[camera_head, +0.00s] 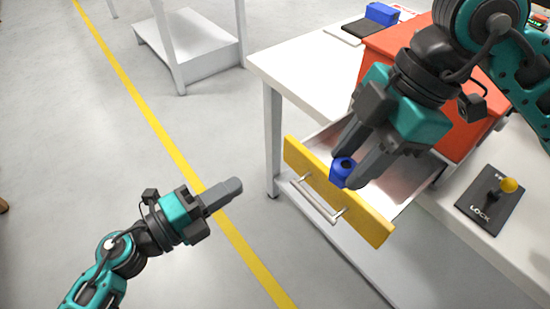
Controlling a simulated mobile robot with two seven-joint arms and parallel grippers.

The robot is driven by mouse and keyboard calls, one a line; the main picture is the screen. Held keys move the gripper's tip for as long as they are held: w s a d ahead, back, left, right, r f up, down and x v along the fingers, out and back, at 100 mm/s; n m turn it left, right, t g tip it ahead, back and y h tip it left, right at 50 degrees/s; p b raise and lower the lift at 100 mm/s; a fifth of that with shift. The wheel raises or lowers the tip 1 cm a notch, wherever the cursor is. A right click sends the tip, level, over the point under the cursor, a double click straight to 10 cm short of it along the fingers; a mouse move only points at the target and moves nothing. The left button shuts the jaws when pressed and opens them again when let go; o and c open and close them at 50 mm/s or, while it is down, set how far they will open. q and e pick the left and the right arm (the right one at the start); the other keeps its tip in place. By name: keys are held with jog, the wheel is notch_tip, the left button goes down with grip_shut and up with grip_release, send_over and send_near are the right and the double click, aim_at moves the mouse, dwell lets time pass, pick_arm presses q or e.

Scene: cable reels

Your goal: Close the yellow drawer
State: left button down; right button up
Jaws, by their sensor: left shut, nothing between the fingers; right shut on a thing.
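The yellow drawer (365,218) stands pulled out from the red cabinet on the white table. Its yellow front has a silver bar handle (316,199), and its pale inside shows behind the front. My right gripper (348,165) is over the drawer, just behind the front panel, and is shut on a small blue part (342,175) with a dark hole in its top. I cannot tell whether the blue part touches the drawer. My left gripper (232,187) is shut and empty, left of the drawer front and apart from it.
The red cabinet (385,45) is partly hidden by my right arm. A black panel with a yellow-knobbed lever marked LOCK (487,212) lies on the white table (303,70) at right. A blue block (382,13) sits at the back. Open floor lies left.

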aim_at(288, 154)
pick_arm(q)
jog(key=x, duration=1)
jog(key=shift+w+d, duration=0.25)
jog(key=shift+d, duration=0.05)
pick_arm(e)
jog(key=shift+r, duration=0.15)
